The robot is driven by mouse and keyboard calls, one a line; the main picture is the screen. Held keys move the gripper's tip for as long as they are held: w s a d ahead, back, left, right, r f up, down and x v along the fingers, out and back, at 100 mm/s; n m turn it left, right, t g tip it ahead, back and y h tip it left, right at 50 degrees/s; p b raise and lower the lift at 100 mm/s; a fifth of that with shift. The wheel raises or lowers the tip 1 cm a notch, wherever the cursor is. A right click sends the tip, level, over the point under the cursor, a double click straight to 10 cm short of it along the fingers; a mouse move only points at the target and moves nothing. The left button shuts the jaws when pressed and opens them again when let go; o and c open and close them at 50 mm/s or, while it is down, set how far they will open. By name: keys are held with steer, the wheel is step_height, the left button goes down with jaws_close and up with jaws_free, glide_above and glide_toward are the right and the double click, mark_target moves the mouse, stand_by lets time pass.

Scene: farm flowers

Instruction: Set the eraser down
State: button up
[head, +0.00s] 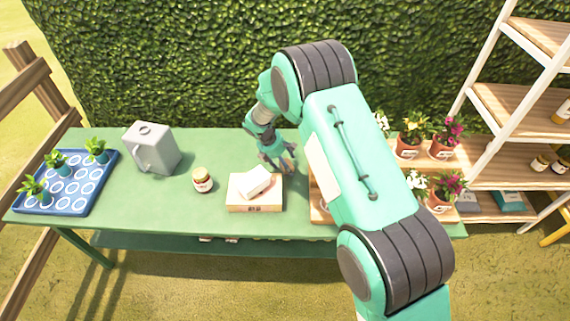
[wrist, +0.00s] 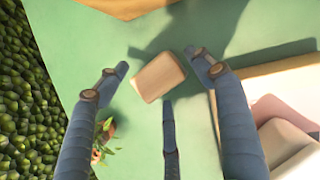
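A small tan block (wrist: 158,76), which looks like the eraser, shows in the wrist view against the green tabletop. It lies between the tips of my gripper's fingers (wrist: 163,82), with visible gaps at both sides. The fingers are spread and do not appear to press on it. I cannot tell whether the block rests fully on the table. In the head view my gripper (head: 277,160) is low over the green table (head: 225,150), right of and behind a pale box (head: 255,206); the tan block is not clear there. A white block (head: 256,182) lies on that box.
A brown-lidded jar (head: 202,180), a grey watering can (head: 152,148) and a blue tray (head: 72,200) with small plants stand to the left. Potted flowers (head: 408,146) and shelves (head: 510,105) are at the right. A hedge (head: 170,60) rises behind. Tabletop between can and gripper is clear.

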steer(key=shift+r, duration=0.1)
steer(key=p+v, duration=0.3)
steer(key=v, duration=0.9)
stand_by(0.9)
